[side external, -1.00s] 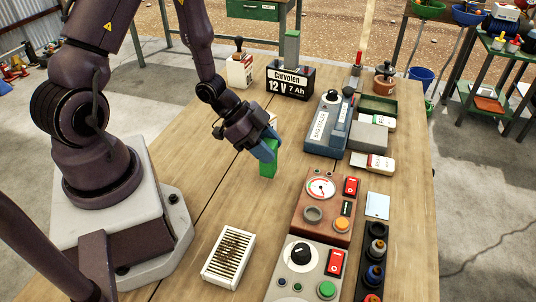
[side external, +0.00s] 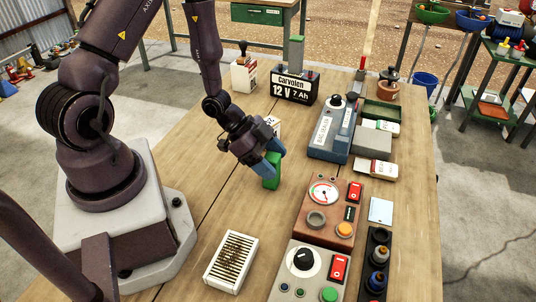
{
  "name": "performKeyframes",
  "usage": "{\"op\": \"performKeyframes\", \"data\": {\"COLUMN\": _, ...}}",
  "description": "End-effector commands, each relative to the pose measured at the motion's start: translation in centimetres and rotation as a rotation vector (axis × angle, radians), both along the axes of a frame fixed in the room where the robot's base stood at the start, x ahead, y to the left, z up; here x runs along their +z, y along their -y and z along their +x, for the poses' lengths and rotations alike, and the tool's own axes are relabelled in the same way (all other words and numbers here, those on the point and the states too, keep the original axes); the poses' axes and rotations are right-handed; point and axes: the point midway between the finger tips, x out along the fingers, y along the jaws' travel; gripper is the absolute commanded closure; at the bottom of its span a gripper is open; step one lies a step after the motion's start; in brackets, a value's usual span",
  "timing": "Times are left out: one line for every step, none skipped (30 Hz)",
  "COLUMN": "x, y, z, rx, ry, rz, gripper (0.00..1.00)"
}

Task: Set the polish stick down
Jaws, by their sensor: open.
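The polish stick is a green block (side external: 272,172). It stands upright on the wooden workbench (side external: 232,205), left of the meter box. My gripper (side external: 269,163) is low over the bench with its blue-tipped fingers apart around the upper part of the green block. The fingers and wrist hide part of the block. I cannot tell whether either finger still touches it.
A meter box (side external: 330,200) and a grey control box (side external: 300,270) stand to the right and front. A slotted white box (side external: 231,262) lies in front. A blue-grey device (side external: 326,135) and a black battery (side external: 292,88) stand behind. Bare bench lies left of the block.

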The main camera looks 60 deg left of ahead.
Motion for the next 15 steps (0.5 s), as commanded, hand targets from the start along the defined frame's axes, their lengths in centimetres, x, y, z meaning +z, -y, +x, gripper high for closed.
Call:
{"op": "performKeyframes", "data": {"x": 0.2, "y": 0.0, "z": 0.0, "rx": 0.000, "ry": 0.001, "rz": 0.001, "gripper": 0.36}}
{"op": "performKeyframes", "data": {"x": 0.3, "y": 0.0, "z": 0.0, "rx": 0.000, "ry": 0.001, "rz": 0.001, "gripper": 0.36}}
{"op": "performKeyframes", "data": {"x": 0.7, "y": -0.3, "z": -0.2, "rx": 0.004, "ry": 0.001, "rz": 0.001, "gripper": 0.36}}
{"op": "performKeyframes", "data": {"x": 0.9, "y": -0.5, "z": -0.4, "rx": 0.001, "ry": 0.002, "rz": 0.002, "gripper": 0.36}}
{"op": "performKeyframes", "data": {"x": 1.3, "y": -0.8, "z": -0.6, "rx": 0.003, "ry": 0.004, "rz": 0.002, "gripper": 0.36}}
{"op": "performKeyframes", "data": {"x": 1.8, "y": -1.1, "z": -0.9, "rx": 0.004, "ry": 0.004, "rz": 0.002, "gripper": 0.36}}
{"op": "performKeyframes", "data": {"x": 2.2, "y": -1.4, "z": -1.2, "rx": 0.003, "ry": 0.005, "rz": 0.003, "gripper": 0.36}}
{"op": "performKeyframes", "data": {"x": 2.6, "y": -1.7, "z": -1.6, "rx": 0.005, "ry": 0.004, "rz": 0.003, "gripper": 0.36}}
{"op": "performKeyframes", "data": {"x": 3.3, "y": -2.2, "z": -1.9, "rx": 0.004, "ry": 0.006, "rz": 0.004, "gripper": 0.36}}
{"op": "performKeyframes", "data": {"x": 3.7, "y": -2.6, "z": -2.3, "rx": 0.004, "ry": 0.007, "rz": 0.005, "gripper": 0.36}}
{"op": "performKeyframes", "data": {"x": 4.2, "y": -2.9, "z": -2.6, "rx": 0.004, "ry": 0.005, "rz": 0.005, "gripper": 0.36}}
{"op": "performKeyframes", "data": {"x": 4.8, "y": -3.3, "z": -3.1, "rx": 0.005, "ry": 0.004, "rz": 0.005, "gripper": 0.36}}
{"op": "performKeyframes", "data": {"x": 5.2, "y": -3.6, "z": -3.4, "rx": 0.005, "ry": 0.005, "rz": 0.006, "gripper": 0.36}}
{"op": "performKeyframes", "data": {"x": 5.7, "y": -3.9, "z": -3.7, "rx": 0.004, "ry": 0.006, "rz": 0.006, "gripper": 0.36}}
{"op": "performKeyframes", "data": {"x": 6.2, "y": -4.3, "z": -4.1, "rx": 0.003, "ry": 0.005, "rz": 0.005, "gripper": 0.36}}
